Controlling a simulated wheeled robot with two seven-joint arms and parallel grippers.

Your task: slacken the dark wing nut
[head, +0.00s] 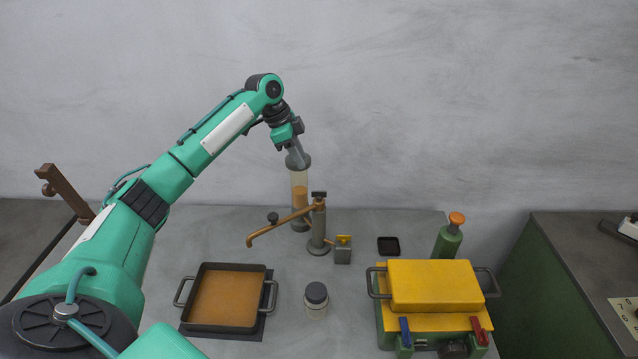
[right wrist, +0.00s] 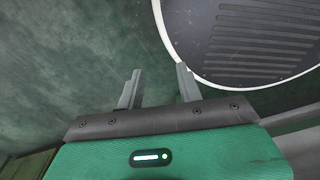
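A dark round knob (head: 272,218) is on the swing arm.
A brown-filled pan (head: 203,318) is at front left, a dark-lidded jar (head: 316,310) at front centre. A yellow-lidded box (head: 440,322) with red and blue clamps and a green bottle (head: 447,242) are at right.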

